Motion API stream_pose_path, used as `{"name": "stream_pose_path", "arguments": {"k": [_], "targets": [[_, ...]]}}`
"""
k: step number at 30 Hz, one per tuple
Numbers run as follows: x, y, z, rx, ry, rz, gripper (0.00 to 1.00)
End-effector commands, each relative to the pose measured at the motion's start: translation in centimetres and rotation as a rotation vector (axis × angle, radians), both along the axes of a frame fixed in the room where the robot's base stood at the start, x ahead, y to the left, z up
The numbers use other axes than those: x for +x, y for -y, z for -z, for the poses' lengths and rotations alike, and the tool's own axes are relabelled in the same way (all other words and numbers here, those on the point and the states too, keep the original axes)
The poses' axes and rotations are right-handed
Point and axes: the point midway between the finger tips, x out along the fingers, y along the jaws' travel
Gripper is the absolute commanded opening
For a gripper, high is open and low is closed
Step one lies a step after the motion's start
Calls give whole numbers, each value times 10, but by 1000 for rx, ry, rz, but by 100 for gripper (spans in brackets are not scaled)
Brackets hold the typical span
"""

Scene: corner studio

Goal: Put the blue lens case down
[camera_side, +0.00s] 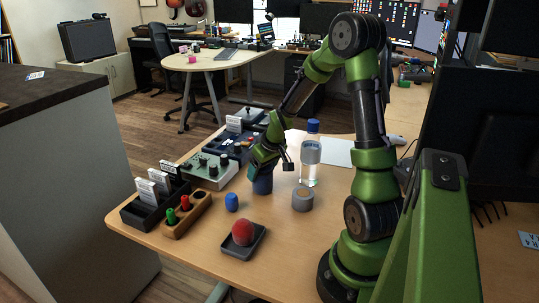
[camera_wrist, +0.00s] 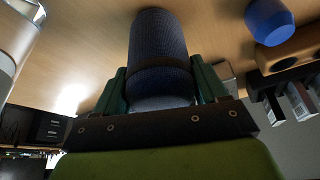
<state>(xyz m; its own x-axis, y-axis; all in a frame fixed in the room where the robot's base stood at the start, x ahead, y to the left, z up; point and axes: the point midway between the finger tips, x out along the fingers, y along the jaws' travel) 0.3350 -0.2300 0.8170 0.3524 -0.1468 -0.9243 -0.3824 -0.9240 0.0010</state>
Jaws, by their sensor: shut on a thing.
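The blue lens case (camera_side: 263,184) is a dark blue upright cylinder in the side view, over the middle of the wooden table (camera_side: 285,243). My gripper (camera_side: 267,166) is shut on its upper part from above. In the wrist view the lens case (camera_wrist: 158,45) fills the space between the two green fingers of my gripper (camera_wrist: 160,88), with a dark band around it. Its lower end is low at the table; I cannot tell whether it touches.
A small bright blue object (camera_side: 231,202) stands to the left front. A grey round container (camera_side: 302,198) and clear bottle (camera_side: 309,164) stand to the right. A red ball (camera_side: 242,232) sits in a dark tray (camera_side: 257,246). A wooden holder (camera_side: 180,228) and control boxes (camera_side: 209,172) line the left.

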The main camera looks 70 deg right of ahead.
Motion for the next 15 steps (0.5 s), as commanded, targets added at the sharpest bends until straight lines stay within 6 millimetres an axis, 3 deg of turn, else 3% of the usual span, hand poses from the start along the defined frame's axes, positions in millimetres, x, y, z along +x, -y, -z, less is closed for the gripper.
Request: {"name": "stream_pose_path", "arguments": {"k": [10,11,15], "targets": [[0,1,3,-2,1,-1,29],[0,0,3,-1,1,0,75],[0,0,3,-1,1,0,96]]}}
